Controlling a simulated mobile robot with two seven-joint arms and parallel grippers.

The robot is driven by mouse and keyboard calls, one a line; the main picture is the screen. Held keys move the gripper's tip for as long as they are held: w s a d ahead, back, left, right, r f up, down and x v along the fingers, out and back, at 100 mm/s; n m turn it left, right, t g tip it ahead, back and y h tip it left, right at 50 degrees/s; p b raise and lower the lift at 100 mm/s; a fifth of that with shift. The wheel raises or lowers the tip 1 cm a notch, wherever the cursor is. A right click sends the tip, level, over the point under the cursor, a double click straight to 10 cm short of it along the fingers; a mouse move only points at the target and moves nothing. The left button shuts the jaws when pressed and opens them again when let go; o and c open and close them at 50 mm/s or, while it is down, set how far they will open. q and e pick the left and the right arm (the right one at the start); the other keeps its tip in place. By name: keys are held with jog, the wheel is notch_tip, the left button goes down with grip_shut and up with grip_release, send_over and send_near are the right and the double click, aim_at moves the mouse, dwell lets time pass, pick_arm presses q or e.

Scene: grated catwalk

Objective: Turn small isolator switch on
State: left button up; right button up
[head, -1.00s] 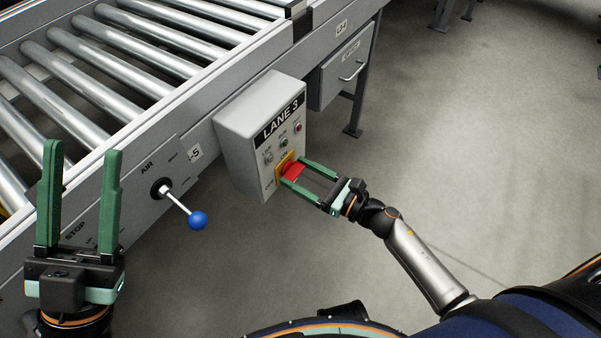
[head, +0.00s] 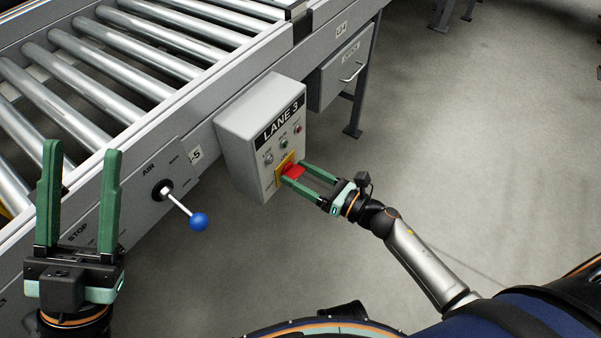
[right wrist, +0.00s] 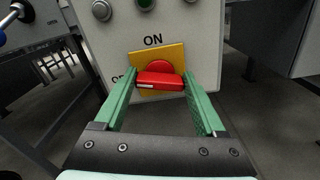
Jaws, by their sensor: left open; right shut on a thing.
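The small isolator switch has a red handle (head: 294,172) on a yellow plate (head: 279,168), low on the front of a grey LANE 3 box (head: 250,118). In the right wrist view the handle (right wrist: 160,79) lies roughly crosswise, with a white mark near its left end. ON is printed above the plate; a partly hidden OFF is at its lower left. My right gripper (head: 293,173) is shut on the handle, one green finger at each end. My left gripper (head: 80,148) is open and empty, beside the conveyor at left.
An air lever with a blue knob (head: 198,222) sticks out left of the box. Small buttons (head: 283,143) sit above the switch. A roller conveyor (head: 120,60) runs behind, and a drawer (head: 343,70) hangs to the right.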

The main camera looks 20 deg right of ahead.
jog(key=m+p, duration=0.1)
jog(key=m, duration=0.2)
jog(key=shift+m, duration=0.4)
jog(key=m+p, duration=0.1)
jog(key=m, duration=0.2)
jog(key=shift+d+m, duration=0.1)
jog(key=shift+m, duration=0.2)
jog(key=m+p, duration=0.2)
jog(key=m, duration=0.4)
jog(key=shift+w+f, duration=0.1)
jog(key=shift+f, duration=0.05)
pick_arm(q)
jog(key=shift+w+a+r+n+y, duration=0.2)
jog(key=shift+w+r+n+y, duration=0.2)
jog(key=shift+w+y, duration=0.25)
jog(key=shift+w+a+r+n+y, duration=0.15)
jog(key=shift+w+r+n+y, duration=0.25)
jog(key=shift+y, duration=0.45)
pick_arm(e)
jog(key=shift+f+m, duration=0.1)
jog(key=shift+m, duration=0.7)
jog(key=o, duration=1.3)
